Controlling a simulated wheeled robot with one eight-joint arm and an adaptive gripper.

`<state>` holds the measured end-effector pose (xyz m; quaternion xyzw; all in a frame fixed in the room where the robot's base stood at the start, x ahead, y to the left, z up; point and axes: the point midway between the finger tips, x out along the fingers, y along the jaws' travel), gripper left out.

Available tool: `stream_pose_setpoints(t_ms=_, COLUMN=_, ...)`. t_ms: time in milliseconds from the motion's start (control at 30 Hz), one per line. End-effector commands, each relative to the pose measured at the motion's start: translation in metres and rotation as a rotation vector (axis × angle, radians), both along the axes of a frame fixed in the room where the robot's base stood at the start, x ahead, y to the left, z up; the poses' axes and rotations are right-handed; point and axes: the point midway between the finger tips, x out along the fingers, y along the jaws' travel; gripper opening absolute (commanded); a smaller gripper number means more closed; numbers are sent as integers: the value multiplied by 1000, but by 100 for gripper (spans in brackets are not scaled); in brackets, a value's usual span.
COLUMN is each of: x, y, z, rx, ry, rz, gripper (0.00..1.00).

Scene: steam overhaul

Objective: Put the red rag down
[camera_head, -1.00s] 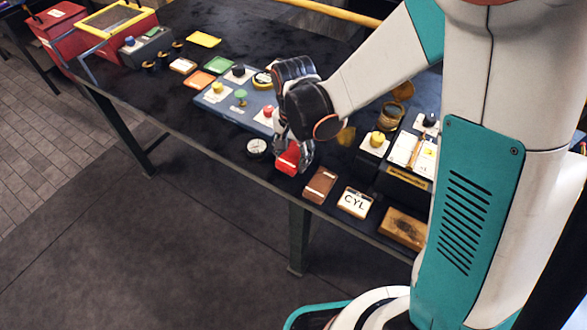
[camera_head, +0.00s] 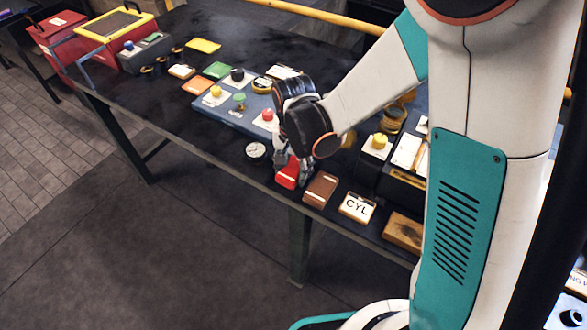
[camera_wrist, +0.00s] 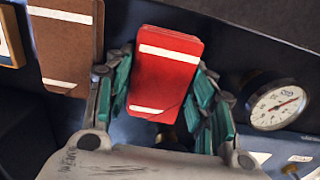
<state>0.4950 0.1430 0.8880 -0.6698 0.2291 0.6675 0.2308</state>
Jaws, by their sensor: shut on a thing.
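The red rag (camera_wrist: 165,75) is a flat red block-like piece with two white stripes in the wrist view. My gripper (camera_wrist: 163,98) has a finger on each side of it and is shut on it. In the head view the red rag (camera_head: 288,175) shows beneath my gripper (camera_head: 293,160), close to the front edge of the dark bench (camera_head: 210,135). I cannot tell whether the rag touches the bench top.
A round gauge (camera_head: 256,151) is on the left. A blue panel with coloured knobs (camera_head: 235,118) lies behind. The bench's front edge is close.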

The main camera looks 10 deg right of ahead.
Motion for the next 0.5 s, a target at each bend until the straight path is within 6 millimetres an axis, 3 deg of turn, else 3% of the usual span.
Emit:
stream_pose_setpoints(t_ms=33, x=-2, y=-1, z=-6, rx=0, ry=3, rz=0, gripper=24)
stream_pose_setpoints(t_ms=67, x=-2, y=-1, z=-6, rx=-1, ry=3, rz=0, gripper=55)
stream_pose_setpoints(t_ms=133, x=-3, y=-1, z=-6, rx=-1, ry=4, rz=0, gripper=69)
stream_pose_setpoints(t_ms=500, x=-2, y=0, z=-5, rx=0, ry=3, rz=0, gripper=69)
